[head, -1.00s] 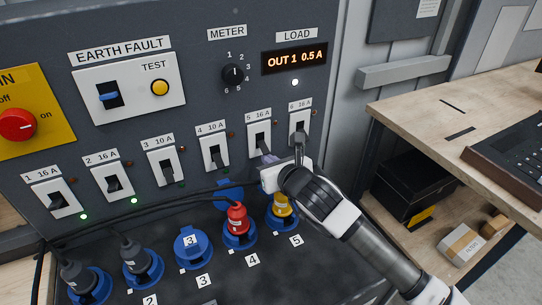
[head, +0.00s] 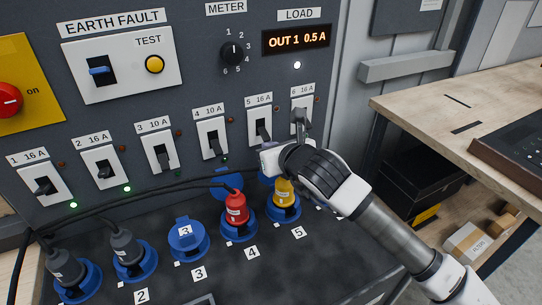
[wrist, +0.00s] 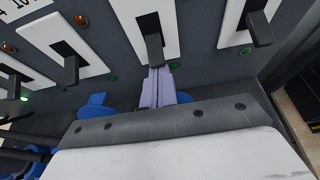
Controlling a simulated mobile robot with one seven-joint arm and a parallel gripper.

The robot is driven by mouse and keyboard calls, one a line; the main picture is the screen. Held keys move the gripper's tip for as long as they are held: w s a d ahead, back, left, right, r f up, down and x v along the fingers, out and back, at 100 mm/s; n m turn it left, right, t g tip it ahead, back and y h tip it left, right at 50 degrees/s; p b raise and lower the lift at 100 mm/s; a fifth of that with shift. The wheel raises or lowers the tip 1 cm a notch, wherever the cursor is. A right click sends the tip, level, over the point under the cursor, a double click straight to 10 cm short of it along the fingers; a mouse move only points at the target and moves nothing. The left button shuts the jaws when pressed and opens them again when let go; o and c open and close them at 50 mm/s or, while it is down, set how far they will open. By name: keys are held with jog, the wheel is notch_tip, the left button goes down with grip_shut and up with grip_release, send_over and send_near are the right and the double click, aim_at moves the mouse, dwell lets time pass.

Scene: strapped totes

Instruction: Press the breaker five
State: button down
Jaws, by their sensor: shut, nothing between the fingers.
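Breaker five (head: 261,127) is a white plate labelled "5 16 A" with a dark toggle (head: 262,134) that points down. In the wrist view, its toggle (wrist: 155,46) is at the top centre. My gripper (head: 266,147) is shut and empty, just below that toggle. In the wrist view, the pale fingertips (wrist: 155,78) are directly under the toggle; I cannot tell whether they touch it. The small green lamp (wrist: 171,66) beside the fingers looks unlit. The load display (head: 297,39) reads "OUT 1 0.5 A".
Breaker four (head: 212,136) and breaker six (head: 301,110) stand close on either side. Below are blue sockets, with a red plug (head: 236,209) and a yellow plug (head: 284,191). Black cables cross the lower panel. A wooden bench (head: 440,98) stands at the right.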

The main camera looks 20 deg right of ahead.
aim_at(267, 140)
jog(key=shift+f+g+b, duration=0.1)
jog(key=shift+g+b, duration=0.3)
jog(key=shift+b, duration=2.55)
jog(key=shift+s+r+g+b, duration=0.1)
jog(key=shift+r+g+b, duration=0.25)
jog(key=shift+b, duration=0.5)
jog(key=shift+r+g+h+b, duration=0.3)
jog(key=shift+r+g+b, duration=0.35)
jog(key=shift+g, duration=0.1)
jog(key=shift+r+g+p, duration=0.5)
jog(key=shift+r+g, duration=0.25)
jog(key=shift+g, duration=0.25)
jog(key=shift+s+f, duration=0.1)
jog(key=shift+f, duration=0.2)
jog(key=shift+r, duration=0.1)
